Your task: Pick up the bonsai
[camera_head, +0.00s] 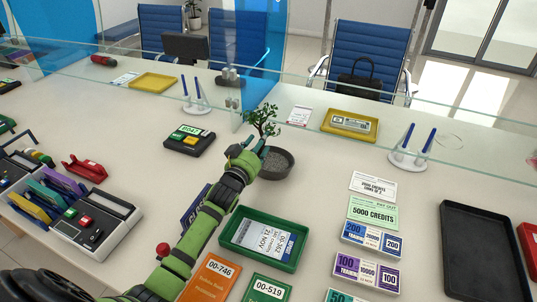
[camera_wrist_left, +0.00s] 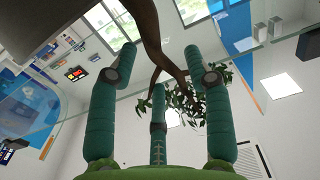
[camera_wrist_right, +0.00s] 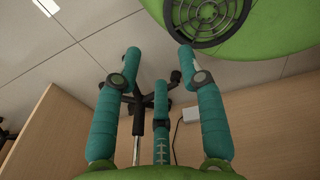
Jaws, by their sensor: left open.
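The bonsai (camera_head: 263,119) has a green leafy crown above a dark round pot (camera_head: 278,163) of grey gravel, standing on the counter near the glass screen. My left gripper (camera_head: 257,147) is at its trunk, hiding the trunk and part of the pot in the head view. In the left wrist view the brown trunk (camera_wrist_left: 148,30) and branches rise between and beyond the spread fingers of my left gripper (camera_wrist_left: 160,52), with leaves (camera_wrist_left: 212,100) behind the right finger. Contact cannot be told. My right gripper (camera_wrist_right: 160,58) is open and empty, seen only in the right wrist view.
A green tray (camera_head: 232,254) with a card is in front of the pot. The glass screen (camera_head: 330,90) runs behind. Wooden panels (camera_wrist_right: 55,130) flank my right gripper.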

